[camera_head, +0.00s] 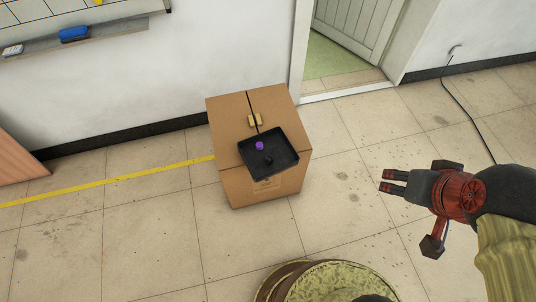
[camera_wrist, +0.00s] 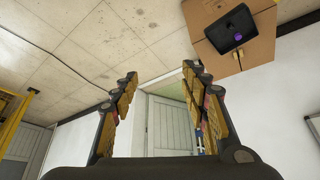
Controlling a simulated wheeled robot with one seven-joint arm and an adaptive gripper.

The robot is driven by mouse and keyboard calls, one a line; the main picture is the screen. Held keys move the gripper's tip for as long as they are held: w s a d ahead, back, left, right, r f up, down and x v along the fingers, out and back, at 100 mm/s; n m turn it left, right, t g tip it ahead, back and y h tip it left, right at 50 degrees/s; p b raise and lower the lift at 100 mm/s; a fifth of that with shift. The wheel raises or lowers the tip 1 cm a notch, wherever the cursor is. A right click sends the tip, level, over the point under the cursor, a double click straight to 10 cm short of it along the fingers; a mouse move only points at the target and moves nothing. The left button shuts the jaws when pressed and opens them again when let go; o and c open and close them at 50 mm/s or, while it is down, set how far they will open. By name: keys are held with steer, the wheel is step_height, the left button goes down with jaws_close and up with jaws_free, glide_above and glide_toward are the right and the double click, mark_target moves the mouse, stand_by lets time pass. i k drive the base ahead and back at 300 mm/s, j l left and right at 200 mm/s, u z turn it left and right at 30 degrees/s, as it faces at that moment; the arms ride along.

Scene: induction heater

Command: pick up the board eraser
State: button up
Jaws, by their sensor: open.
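A blue block that looks like the board eraser (camera_head: 74,34) lies on the grey ledge (camera_head: 120,31) under the whiteboard, at the upper left of the head view. A smaller whitish block (camera_head: 12,50) lies further left on the same ledge; I cannot tell what it is. My gripper (camera_head: 386,181) is at the right of the head view, above the floor and far from the ledge. It is open and empty, and its spread fingers also show in the wrist view (camera_wrist: 158,78). The eraser does not show in the wrist view.
A cardboard box (camera_head: 232,185) stands on the floor mid-view, bearing a black tray (camera_head: 282,165) with a purple item (camera_head: 259,146) and a dark one. A doorway (camera_head: 345,60) is behind it. Floor around the box is clear.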

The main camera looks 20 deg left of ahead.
mark_target(75, 32)
steer(key=u, duration=2.05)
